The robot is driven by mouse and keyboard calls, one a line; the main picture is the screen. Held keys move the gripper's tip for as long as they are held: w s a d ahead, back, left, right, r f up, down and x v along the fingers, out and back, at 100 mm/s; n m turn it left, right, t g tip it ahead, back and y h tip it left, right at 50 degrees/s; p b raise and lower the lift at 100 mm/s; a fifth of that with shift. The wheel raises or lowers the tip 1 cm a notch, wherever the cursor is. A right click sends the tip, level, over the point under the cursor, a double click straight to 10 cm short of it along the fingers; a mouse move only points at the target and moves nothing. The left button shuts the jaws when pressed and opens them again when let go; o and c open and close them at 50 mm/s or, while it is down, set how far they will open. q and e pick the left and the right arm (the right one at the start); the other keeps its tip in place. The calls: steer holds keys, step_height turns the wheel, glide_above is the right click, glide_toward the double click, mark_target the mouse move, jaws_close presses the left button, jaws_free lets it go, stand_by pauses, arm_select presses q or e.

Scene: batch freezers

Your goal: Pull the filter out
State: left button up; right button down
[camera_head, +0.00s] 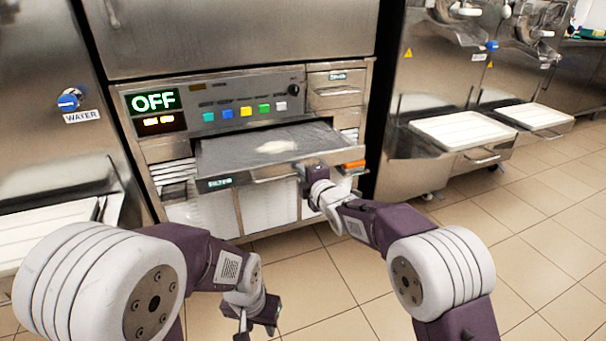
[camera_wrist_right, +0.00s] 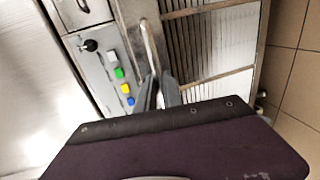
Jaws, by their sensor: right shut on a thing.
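The filter (camera_head: 262,147) is a shallow metal drawer or tray under the control panel. It stands out from the machine, with a pale patch of residue on its grey surface. Its front carries a small lit label. My right gripper (camera_head: 312,176) is at the right part of the drawer's front, shut on its handle. In the right wrist view the gripper fingers (camera_wrist_right: 158,94) close around the thin metal handle (camera_wrist_right: 150,45). My left gripper (camera_head: 254,322) hangs low in front of the machine, empty, with its fingers apart.
The control panel (camera_head: 220,109) above shows a green OFF display (camera_head: 154,101) and several coloured buttons. White louvred panels (camera_head: 266,204) lie below the drawer. White trays (camera_head: 462,128) stand out from neighbouring machines at right. The tiled floor (camera_head: 340,280) in front is clear.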

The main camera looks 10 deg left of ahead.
steer(key=shift+s+f, duration=0.1)
steer(key=c, duration=1.8)
jaws_free()
steer(key=shift+o, duration=0.2)
steer(key=p+v, duration=0.3)
steer(key=v, duration=0.6)
